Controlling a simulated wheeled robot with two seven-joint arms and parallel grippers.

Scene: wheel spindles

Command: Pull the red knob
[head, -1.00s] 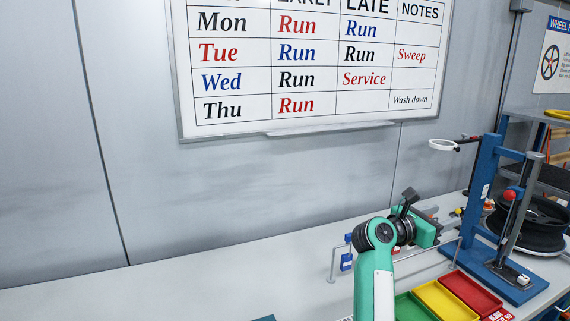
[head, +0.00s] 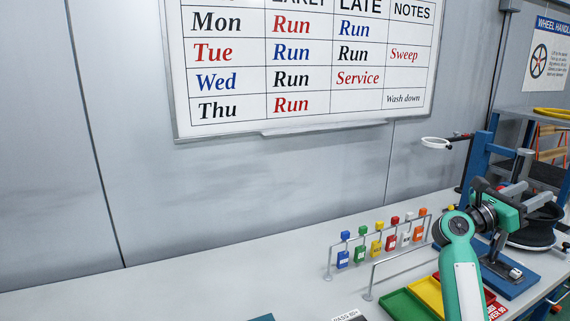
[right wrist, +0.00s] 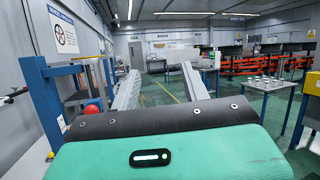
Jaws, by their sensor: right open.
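The red knob (right wrist: 92,107) shows in the right wrist view as a red ball beside the blue press frame (right wrist: 42,95). It lies left of my left-hand finger, outside the gap between the fingers, and its lower part is hidden. My left gripper is in neither view.
A wire rack with several coloured padlocks (head: 376,246) stands on the grey bench (head: 230,285). Green (head: 402,306), yellow and red trays lie in front, partly behind my right arm. A black wheel (head: 533,238) sits at right.

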